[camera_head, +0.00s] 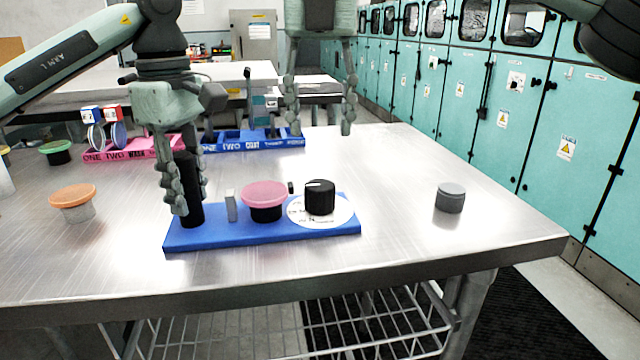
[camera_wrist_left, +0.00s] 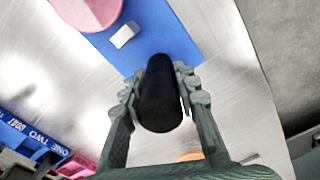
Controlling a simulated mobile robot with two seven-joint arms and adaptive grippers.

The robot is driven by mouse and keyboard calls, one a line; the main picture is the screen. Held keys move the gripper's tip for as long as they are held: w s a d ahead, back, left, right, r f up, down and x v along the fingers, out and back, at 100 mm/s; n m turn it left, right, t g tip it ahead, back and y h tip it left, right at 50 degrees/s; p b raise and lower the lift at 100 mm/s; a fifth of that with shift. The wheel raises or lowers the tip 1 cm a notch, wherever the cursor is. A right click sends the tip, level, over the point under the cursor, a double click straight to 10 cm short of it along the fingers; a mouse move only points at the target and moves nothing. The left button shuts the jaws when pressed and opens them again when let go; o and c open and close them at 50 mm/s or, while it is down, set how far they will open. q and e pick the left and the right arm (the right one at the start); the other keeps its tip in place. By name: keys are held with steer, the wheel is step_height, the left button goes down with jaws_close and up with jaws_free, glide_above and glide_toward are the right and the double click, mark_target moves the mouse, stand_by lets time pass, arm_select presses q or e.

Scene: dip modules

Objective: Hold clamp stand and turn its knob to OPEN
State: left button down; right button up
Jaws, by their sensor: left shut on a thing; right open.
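The clamp stand is a blue base (camera_head: 215,236) on the metal table. A black upright post (camera_head: 190,205) stands at its left end. A black knob (camera_head: 320,197) sits on a white round dial (camera_head: 340,214) at its right end, with a pink-topped black cup (camera_head: 265,200) between. My left gripper (camera_head: 178,205) is shut around the black post, which also shows between its fingers in the left wrist view (camera_wrist_left: 160,95). My right gripper (camera_head: 318,125) is open and empty, pointing down above and behind the knob. The dial's lettering is too small to read.
A grey cylinder (camera_head: 450,198) stands to the right. An orange-topped jar (camera_head: 74,203) and a green-topped jar (camera_head: 57,152) stand left. Pink (camera_head: 135,150) and blue (camera_head: 235,142) labelled racks stand behind. The table is clear between the stand and the grey cylinder.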

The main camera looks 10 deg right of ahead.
mark_target(320, 185)
step_height(320, 185, down, 11)
steer(key=shift+r, duration=0.1)
steer(key=shift+c, duration=0.5)
steer(key=c, duration=0.8)
